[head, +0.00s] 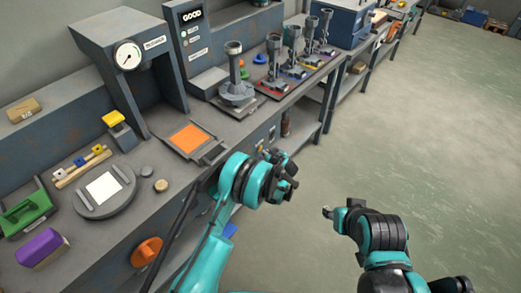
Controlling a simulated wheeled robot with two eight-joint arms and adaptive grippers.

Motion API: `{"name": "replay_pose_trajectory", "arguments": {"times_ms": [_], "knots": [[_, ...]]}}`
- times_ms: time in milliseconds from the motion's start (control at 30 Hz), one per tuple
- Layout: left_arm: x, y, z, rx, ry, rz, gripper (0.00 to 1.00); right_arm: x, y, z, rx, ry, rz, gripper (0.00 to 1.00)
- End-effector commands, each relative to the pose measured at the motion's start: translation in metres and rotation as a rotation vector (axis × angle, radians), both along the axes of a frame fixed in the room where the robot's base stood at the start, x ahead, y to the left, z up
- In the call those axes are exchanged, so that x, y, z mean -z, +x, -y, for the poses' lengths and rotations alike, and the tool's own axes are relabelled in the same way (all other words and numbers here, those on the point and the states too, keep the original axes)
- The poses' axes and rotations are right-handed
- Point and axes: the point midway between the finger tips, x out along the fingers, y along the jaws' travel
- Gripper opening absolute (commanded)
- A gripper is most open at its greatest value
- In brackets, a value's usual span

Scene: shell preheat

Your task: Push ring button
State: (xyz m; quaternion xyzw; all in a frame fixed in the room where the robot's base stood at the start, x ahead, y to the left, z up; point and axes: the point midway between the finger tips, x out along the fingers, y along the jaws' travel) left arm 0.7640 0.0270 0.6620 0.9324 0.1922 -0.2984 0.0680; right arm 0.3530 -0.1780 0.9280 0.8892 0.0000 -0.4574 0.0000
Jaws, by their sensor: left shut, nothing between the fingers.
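My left gripper (289,180) is shut and empty, at the end of the teal arm, in front of the workbench edge. Small control plates (261,146) are set in the bench front just behind and above it. They are too small to tell whether one is the ring button. My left gripper looks close to them, but I cannot tell whether it touches anything. My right gripper (328,212) is out over the open floor, away from the bench; its fingers are too small to read.
The workbench carries a press with a gauge (128,56), an orange plate (189,138), a GOOD display (192,15) and a grey stand (236,90). An orange round knob (147,250) is on the bench front. Green floor (420,130) at right is clear.

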Motion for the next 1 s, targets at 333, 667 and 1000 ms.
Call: {"name": "replay_pose_trajectory", "arguments": {"times_ms": [333, 667, 1000], "knots": [[0.0, -0.012, 0.017, 0.003, 0.0, -0.001, 0.0, 0.0, 0.0, 0.0, 0.0, 0.0, 0.0, 0.4], [0.0, -0.029, 0.04, 0.001, -0.001, 0.0, 0.0, 0.0, 0.0, 0.0, 0.0, 0.0, 0.0, 0.4], [0.0, -0.029, 0.041, 0.0, 0.0, 0.0, 0.0, 0.0, 0.0, 0.0, 0.0, 0.0, 0.0, 0.4]]}}
